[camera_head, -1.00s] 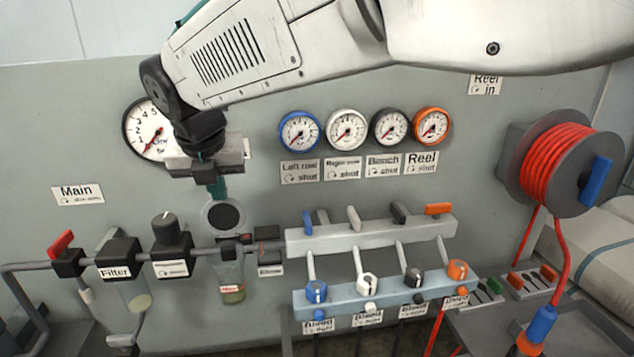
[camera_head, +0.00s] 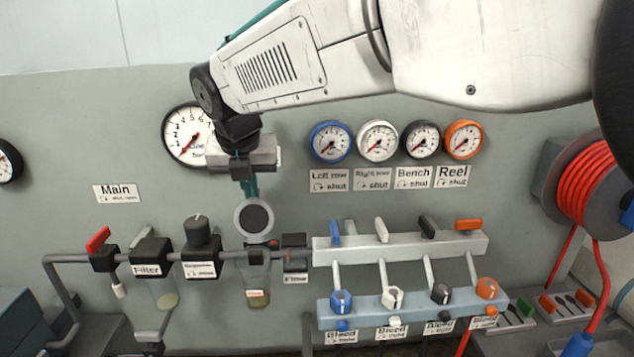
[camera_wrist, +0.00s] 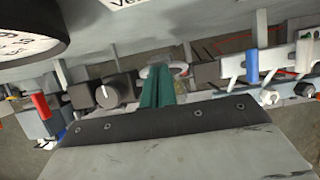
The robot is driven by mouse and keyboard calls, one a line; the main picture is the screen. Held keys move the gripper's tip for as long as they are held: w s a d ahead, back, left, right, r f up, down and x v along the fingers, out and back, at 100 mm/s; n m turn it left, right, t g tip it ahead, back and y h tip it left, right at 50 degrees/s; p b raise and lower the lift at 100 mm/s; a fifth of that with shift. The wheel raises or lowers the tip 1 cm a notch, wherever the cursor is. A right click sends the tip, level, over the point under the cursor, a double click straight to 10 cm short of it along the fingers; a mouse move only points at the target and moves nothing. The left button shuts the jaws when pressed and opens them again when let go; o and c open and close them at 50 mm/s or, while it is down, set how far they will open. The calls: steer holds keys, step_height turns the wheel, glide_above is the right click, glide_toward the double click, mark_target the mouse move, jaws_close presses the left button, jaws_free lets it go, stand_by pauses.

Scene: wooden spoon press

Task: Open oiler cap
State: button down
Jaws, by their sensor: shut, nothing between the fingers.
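The oiler (camera_head: 258,285) hangs on the pipe with a clear bowl holding a little yellowish liquid. Its cap (camera_head: 254,218) shows as a round disc with a dark middle and a pale rim, standing above the oiler body and facing the head camera. My gripper (camera_head: 249,190) points down just above the cap's upper edge, its green fingers shut and empty. In the wrist view the shut fingers (camera_wrist: 157,88) cover most of the cap, with part of its pale rim (camera_wrist: 180,70) showing behind. I cannot tell whether the fingertips touch it.
Left of the oiler are a dark regulator knob (camera_head: 197,232), the filter (camera_head: 152,258) and a red-handled main valve (camera_head: 98,240). A valve manifold (camera_head: 400,247) stands close on the right. A large gauge (camera_head: 186,135) is on the wall behind my gripper.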

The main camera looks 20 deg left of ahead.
steer(key=shift+w+r, duration=0.3)
steer(key=shift+w, duration=0.05)
